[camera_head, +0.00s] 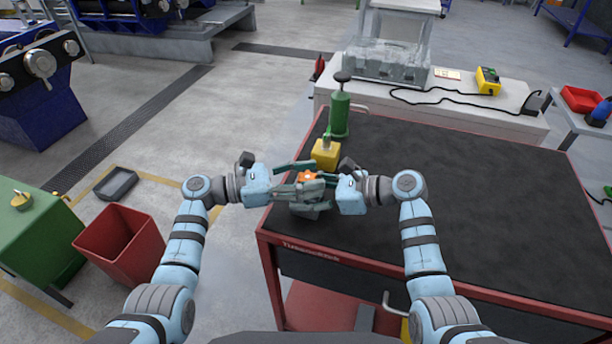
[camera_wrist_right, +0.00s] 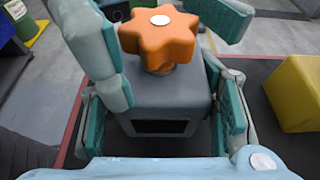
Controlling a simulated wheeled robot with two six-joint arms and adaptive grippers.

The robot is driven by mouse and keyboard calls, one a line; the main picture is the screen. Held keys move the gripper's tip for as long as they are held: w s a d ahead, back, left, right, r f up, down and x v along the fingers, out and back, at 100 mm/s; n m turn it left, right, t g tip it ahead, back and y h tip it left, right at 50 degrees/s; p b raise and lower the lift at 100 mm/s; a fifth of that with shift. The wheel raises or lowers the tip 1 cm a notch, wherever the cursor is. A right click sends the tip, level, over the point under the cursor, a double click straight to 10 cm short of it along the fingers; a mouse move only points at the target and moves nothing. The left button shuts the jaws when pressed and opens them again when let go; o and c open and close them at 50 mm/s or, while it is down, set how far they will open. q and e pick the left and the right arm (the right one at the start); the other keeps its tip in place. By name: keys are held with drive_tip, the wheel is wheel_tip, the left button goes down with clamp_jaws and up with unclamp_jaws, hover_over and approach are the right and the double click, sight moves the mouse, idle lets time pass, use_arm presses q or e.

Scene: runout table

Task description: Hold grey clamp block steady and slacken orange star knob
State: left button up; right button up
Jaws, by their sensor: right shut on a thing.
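The orange star knob (camera_head: 307,176) sits on top of the grey clamp block (camera_head: 308,213), near the table's left front corner. Both show large in the right wrist view, the knob (camera_wrist_right: 160,38) above the block (camera_wrist_right: 168,92). My right gripper (camera_wrist_right: 172,105) is shut on the block, with a finger on each side. My left gripper (camera_head: 317,173) comes in from the left at knob height. Its fingers are spread, one on each side of the knob; whether the pads touch it is unclear. The fingers hide part of the block in the head view.
A yellow block (camera_head: 325,154) and a green canister (camera_head: 339,115) with a black top stand just behind. The dark tabletop (camera_head: 480,200) is clear to the right. A red bin (camera_head: 120,243) stands on the floor at left.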

use_arm(q)
drive_tip(key=c, duration=0.8)
drive_tip(key=shift+c, duration=0.2)
drive_tip(key=shift+f+n+t, duration=0.1)
drive_tip(key=shift+n+t, duration=0.3)
drive_tip(key=shift+t, duration=0.2)
drive_tip(key=n+t+y, duration=0.1)
drive_tip(key=n+t, duration=0.1)
drive_tip(key=t, duration=0.1)
drive_tip(key=shift+y, duration=0.4)
drive_tip(key=shift+n+t+y, duration=1.2)
drive_tip(key=shift+n+t, duration=0.5)
drive_tip(key=shift+t, duration=0.6)
drive_tip(key=o, duration=1.2)
